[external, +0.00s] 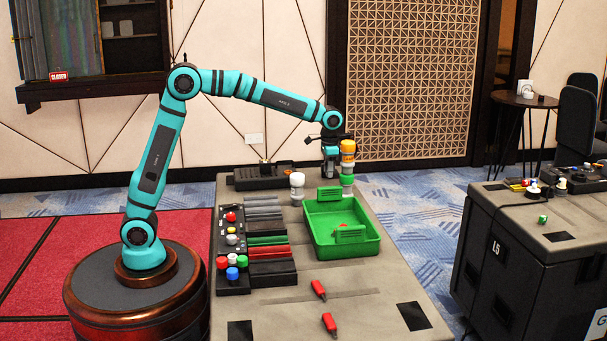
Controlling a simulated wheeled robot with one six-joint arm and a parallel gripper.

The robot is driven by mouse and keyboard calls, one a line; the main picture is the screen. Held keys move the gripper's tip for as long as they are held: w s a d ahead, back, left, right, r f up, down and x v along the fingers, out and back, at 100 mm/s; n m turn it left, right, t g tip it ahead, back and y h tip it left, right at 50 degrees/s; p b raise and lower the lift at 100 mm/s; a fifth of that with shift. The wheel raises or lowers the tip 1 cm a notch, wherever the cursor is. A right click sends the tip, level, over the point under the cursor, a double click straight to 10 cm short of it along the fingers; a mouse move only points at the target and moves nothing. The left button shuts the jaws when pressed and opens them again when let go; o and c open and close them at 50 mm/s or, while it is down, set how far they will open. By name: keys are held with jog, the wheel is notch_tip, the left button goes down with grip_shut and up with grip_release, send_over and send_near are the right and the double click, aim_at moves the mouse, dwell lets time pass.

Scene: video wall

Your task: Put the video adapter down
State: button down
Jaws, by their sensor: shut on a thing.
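My gripper (331,165) points down over the far part of the table, just behind the green tray (372,247). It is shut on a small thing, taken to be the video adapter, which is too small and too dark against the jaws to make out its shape. The orange, white and green stack light stands right beside my gripper; I cannot tell whether they touch.
The stack light (347,148) and a white knob-like thing (297,181) stand near the tray's far end. A black panel with coloured buttons (232,240) and several cables lie left of the tray. Two red connectors (319,290) lie in front. The table's front right is mostly clear.

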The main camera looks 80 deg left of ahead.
jog(key=shift+f, duration=3)
jog(key=shift+f, duration=0.1)
jog(key=c, duration=1.3)
grip_release()
jog(key=shift+o, duration=0.2)
notch_tip(320, 180, up, 12)
jog(key=shift+r, duration=0.1)
